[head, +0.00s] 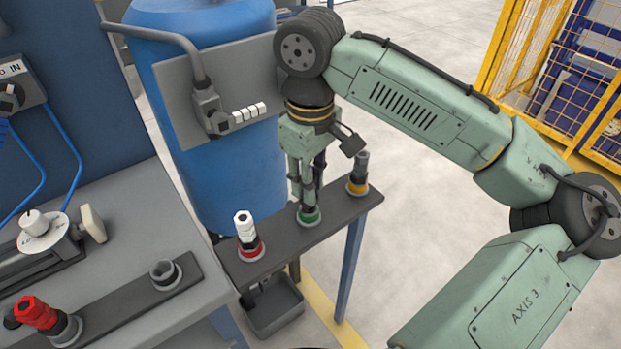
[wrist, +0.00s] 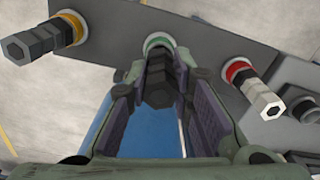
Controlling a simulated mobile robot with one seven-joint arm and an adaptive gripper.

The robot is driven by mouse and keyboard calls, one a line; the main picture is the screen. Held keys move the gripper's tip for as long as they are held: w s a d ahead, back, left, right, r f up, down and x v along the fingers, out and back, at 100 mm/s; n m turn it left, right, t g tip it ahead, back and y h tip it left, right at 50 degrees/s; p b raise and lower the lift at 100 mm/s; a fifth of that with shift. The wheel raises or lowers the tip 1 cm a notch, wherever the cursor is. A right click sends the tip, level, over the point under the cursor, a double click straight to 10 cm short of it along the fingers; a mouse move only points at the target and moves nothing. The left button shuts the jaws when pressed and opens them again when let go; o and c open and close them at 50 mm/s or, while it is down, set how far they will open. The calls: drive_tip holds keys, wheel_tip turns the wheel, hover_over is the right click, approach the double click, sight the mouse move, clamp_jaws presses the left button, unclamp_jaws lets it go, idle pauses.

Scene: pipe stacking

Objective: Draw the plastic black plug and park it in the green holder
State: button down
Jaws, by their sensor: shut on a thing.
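My gripper (head: 306,188) points down over the green holder (head: 309,217), the middle ring of the dark rack. In the wrist view, my gripper (wrist: 158,76) is shut on a black hex plug (wrist: 157,90) between its two fingers. The plug lines up with the green holder (wrist: 158,41), and its far end is at the ring. How deep it sits there I cannot tell, because the fingers cover part of it.
On the same rack, a white plug (head: 244,226) stands in the red holder (head: 251,252) and a dark grey plug (head: 360,165) in the yellow holder (head: 357,188). On the bench, a red plug (head: 37,314) sits near an empty grey socket (head: 165,273). A blue tank (head: 230,165) stands behind.

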drive_tip(key=shift+f, duration=0.85)
drive_tip(key=c, duration=1.3)
unclamp_jaws()
drive_tip(key=shift+c, duration=0.2)
drive_tip(key=shift+r, duration=0.1)
